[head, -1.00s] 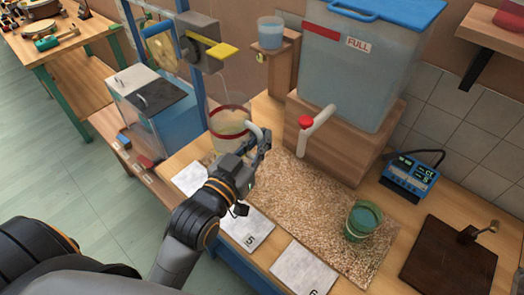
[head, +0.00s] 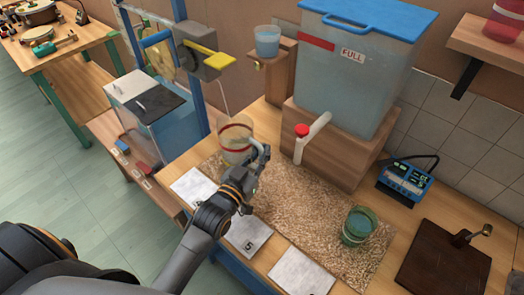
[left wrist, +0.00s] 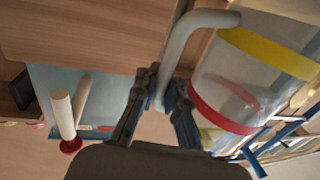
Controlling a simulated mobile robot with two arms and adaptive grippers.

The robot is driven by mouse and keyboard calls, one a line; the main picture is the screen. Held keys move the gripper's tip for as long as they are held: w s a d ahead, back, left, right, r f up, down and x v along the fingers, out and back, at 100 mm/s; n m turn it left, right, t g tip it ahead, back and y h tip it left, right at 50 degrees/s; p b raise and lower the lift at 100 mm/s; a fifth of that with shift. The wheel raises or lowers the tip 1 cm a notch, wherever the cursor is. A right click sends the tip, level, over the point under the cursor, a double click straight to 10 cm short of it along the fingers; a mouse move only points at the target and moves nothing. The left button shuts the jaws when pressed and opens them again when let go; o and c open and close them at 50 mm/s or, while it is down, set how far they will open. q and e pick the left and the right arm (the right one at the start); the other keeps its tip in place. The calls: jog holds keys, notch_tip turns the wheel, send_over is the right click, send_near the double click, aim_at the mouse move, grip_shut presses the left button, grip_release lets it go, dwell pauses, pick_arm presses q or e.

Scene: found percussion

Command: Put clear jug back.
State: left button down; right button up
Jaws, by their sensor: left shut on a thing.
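My left gripper (head: 252,170) is shut on the handle, on the jug's near right side. In the left wrist view the jug (left wrist: 255,75) shows with a red and a yellow band, and the fingers (left wrist: 158,95) close around the handle. I cannot tell whether the jug's base touches the surface. My right gripper is not in view.
A large water tank (head: 352,80) with a red-topped spout (head: 312,137) stands on a wooden block behind the mat (head: 290,215). A green cup (head: 359,226) stands on the mat's right part. A blue meter (head: 405,180) and a dark board (head: 440,262) are farther right. White cards (head: 300,272) line the front.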

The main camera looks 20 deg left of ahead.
pick_arm(q)
jog(key=shift+f, duration=0.1)
jog(key=c, duration=1.4)
grip_release()
jog(key=s+a+b, duration=0.1)
jog(key=s+b, duration=0.1)
jog(key=s, duration=1)
jog(key=shift+a, duration=0.35)
